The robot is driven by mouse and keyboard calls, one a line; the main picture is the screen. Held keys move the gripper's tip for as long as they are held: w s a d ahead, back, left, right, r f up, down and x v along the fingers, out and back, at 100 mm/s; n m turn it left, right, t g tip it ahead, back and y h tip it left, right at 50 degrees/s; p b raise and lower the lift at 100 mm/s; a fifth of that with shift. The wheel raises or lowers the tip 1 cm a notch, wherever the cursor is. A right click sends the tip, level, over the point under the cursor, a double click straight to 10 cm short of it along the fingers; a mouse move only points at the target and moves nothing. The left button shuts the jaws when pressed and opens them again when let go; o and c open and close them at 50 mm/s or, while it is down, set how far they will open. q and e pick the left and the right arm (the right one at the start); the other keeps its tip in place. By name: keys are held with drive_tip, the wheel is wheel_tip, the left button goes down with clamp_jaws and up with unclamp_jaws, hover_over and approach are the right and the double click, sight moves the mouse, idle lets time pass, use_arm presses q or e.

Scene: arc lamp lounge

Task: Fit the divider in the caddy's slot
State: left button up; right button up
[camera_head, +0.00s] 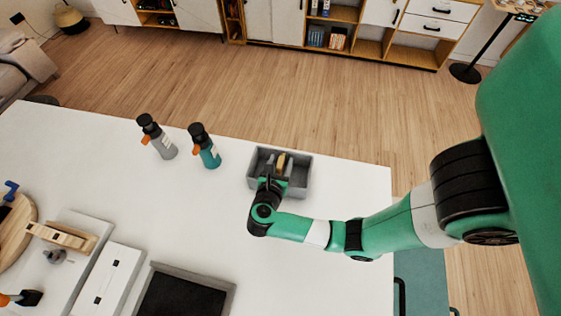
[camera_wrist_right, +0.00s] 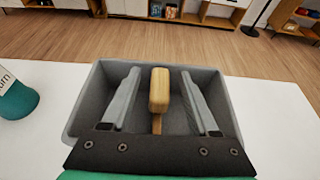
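The grey caddy (camera_head: 302,177) is an open box near the table's right end; it also fills the middle of the right wrist view (camera_wrist_right: 228,112). A light wooden piece with a thick rounded top and a thin lower part, seemingly the divider (camera_wrist_right: 159,88), stands about upright inside the caddy; it also shows in the head view (camera_head: 281,160). My right gripper (camera_wrist_right: 160,72) is open over the caddy, one finger on each side of the wooden piece, with gaps visible. The slot and the piece's lower end are hidden.
A grey bottle (camera_head: 160,142) and a teal bottle (camera_head: 208,153) stand left of the caddy. A white box (camera_head: 110,280), a black-floored tray (camera_head: 182,298) and a wooden block (camera_head: 62,236) lie at the left front. The table between is clear.

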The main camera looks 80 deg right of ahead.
drive_tip(key=p+v, duration=0.3)
drive_tip(key=v, duration=0.8)
drive_tip(key=shift+a+p, duration=0.3)
drive_tip(key=shift+a, duration=0.05)
drive_tip(key=shift+d, duration=0.1)
